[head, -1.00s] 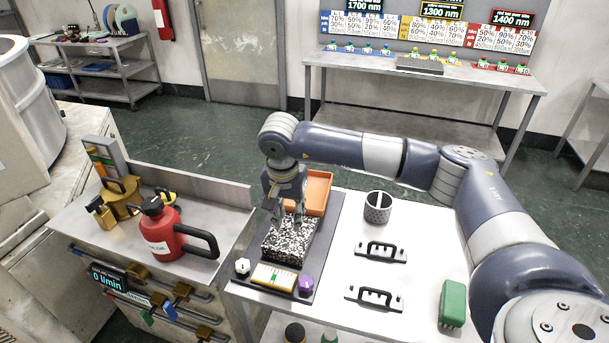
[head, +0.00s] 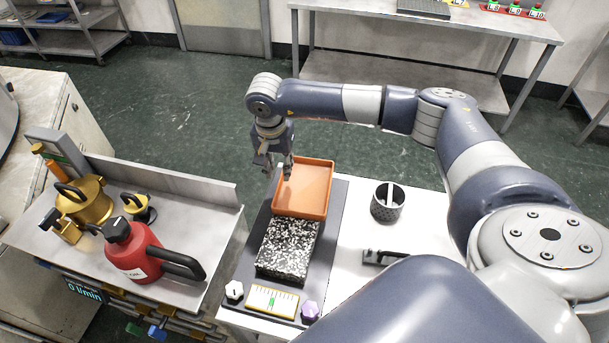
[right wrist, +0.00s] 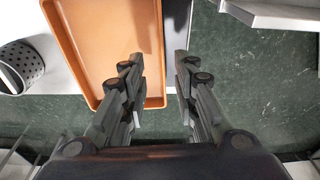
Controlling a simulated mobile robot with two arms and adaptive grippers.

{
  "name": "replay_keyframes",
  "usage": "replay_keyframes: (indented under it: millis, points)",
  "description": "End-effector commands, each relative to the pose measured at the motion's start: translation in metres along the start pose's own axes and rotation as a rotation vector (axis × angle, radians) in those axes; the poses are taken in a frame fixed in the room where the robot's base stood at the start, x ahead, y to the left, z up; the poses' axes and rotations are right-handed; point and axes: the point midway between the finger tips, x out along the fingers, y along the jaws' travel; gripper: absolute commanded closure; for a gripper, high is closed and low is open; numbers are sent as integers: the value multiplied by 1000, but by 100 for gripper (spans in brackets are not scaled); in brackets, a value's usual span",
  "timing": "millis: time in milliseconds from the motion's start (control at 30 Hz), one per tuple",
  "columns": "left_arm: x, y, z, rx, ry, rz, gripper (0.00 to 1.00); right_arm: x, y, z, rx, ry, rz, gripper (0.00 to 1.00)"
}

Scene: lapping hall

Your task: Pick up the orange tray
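The orange tray (head: 303,190) is a shallow rectangular tray lying at the far end of a dark mat (head: 332,220), behind a black-and-white speckled block (head: 288,249). My right gripper (head: 279,169) is at the tray's left long rim, pointing down, with its fingers apart. In the right wrist view the tray (right wrist: 112,40) fills the upper left, and its rim runs between the open fingers (right wrist: 160,72). One finger is over the tray's inside, the other past its outer edge. I cannot tell whether either finger touches it. My left gripper is not in view.
A perforated grey cup (head: 387,203) stands right of the tray, also in the right wrist view (right wrist: 20,65). A black handle (head: 385,258) lies nearer on the white table. A red can (head: 135,250) stands on the metal bench at left. Green floor is open behind the tray.

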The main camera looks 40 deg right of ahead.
Motion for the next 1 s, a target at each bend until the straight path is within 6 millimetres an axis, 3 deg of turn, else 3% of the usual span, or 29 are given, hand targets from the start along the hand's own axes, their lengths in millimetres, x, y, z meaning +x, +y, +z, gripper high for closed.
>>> replay_keyframes:
  millis: [167,400,733,767,867,1000]
  points:
    - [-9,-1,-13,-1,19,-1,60,11,0,0,0,-2,2,72]
    - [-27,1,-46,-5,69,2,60,46,-2,-1,0,-2,3,72]
    - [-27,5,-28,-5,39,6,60,58,-2,-1,0,0,0,72]
    - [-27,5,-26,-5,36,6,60,58,-2,-1,0,0,0,75]
    - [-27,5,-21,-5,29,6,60,58,-2,-1,0,0,0,97]
    - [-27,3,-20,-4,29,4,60,57,-2,-1,0,0,0,100]
